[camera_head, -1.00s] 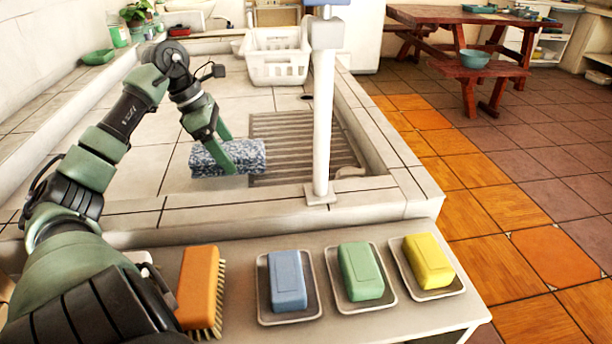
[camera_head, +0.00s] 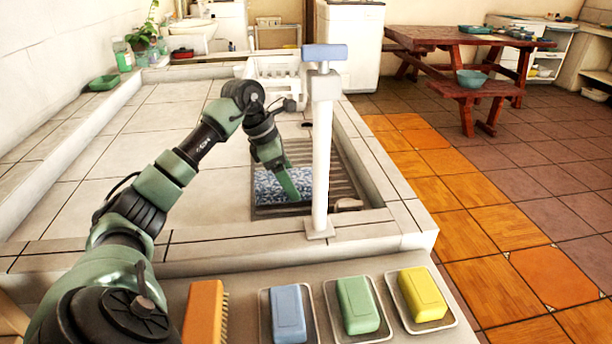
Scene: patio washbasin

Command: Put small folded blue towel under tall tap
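The small folded blue towel (camera_head: 267,187), speckled blue and white, is over the near left part of the ribbed drain grate (camera_head: 345,185) in the basin. My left gripper (camera_head: 287,190) reaches down onto the towel, with a green finger across its right part. It appears shut on the towel; the other finger is hidden. Whether the towel touches the grate is hard to tell. The tall tap (camera_head: 322,140) is a white post with a blue top, standing on the basin's near rim just right of the towel. My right gripper is not in view.
On the near ledge are an orange brush (camera_head: 204,312) and blue (camera_head: 288,312), green (camera_head: 357,304) and yellow (camera_head: 422,294) soaps in dishes. A white basket (camera_head: 275,68) stands behind my arm. The tiled basin floor (camera_head: 165,125) at left is clear.

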